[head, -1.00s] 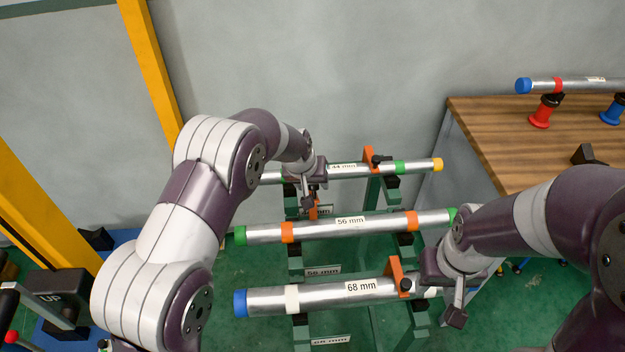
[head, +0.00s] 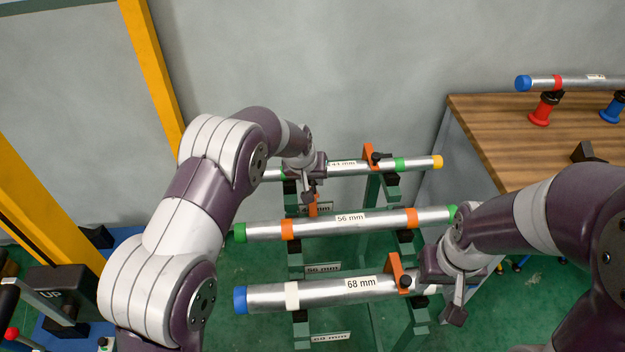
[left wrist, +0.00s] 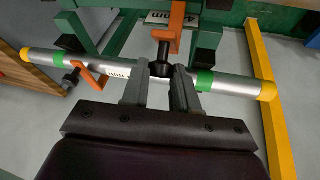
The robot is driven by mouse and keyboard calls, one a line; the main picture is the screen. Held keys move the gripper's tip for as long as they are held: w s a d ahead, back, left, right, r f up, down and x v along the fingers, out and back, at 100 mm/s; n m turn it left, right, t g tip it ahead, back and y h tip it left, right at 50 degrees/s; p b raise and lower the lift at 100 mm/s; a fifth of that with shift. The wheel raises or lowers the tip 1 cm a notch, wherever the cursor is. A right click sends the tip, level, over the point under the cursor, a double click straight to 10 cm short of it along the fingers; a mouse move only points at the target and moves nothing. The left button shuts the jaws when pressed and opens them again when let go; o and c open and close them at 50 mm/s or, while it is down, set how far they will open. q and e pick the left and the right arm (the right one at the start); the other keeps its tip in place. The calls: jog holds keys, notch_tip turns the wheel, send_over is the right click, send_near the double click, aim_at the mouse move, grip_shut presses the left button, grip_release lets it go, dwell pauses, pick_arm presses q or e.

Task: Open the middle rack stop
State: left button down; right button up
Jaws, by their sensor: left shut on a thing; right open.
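The rack holds three pipes; the 56 mm pipe (head: 345,224) with green ends and orange bands lies in the middle. An orange stop (head: 313,207) shows partly below my left gripper (head: 309,194) at the left side of the rack; it also shows in the left wrist view (left wrist: 173,30). In that view my left gripper (left wrist: 160,75) is shut on its black knob (left wrist: 162,60), in front of the 44 mm pipe (left wrist: 222,82). My right gripper (head: 455,308) is open beside the right end of the 68 mm pipe (head: 330,292); its fingers are partly hidden.
Orange stops with black knobs stand at the right of the 44 mm pipe (head: 370,157) and the 68 mm pipe (head: 396,270). A wooden bench (head: 500,135) with another pipe on red and blue supports stands at right. A yellow post (head: 150,70) is at left.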

pick_arm(q)
jog(key=shift+w+a+f+b, duration=0.3)
jog(key=shift+w+b, duration=0.2)
jog(key=shift+w, duration=1.05)
jog(key=shift+w+a+f+b, duration=0.35)
jog(key=shift+w+b, duration=0.15)
jog(key=shift+w, duration=1.1)
jog(key=shift+w+a+f+b, duration=0.3)
jog(key=shift+w+b, duration=0.2)
jog(key=shift+w, duration=1.05)
jog(key=c, duration=1.1)
grip_release()
jog(key=shift+o, duration=1.2)
jog(key=shift+f, duration=0.1)
jog(key=shift+s, duration=0.1)
jog(key=b+v, duration=0.2)
jog(key=v, duration=1)
jog(key=shift+s+r, duration=0.15)
jog(key=shift+r, duration=0.15)
jog(key=shift+a, duration=0.1)
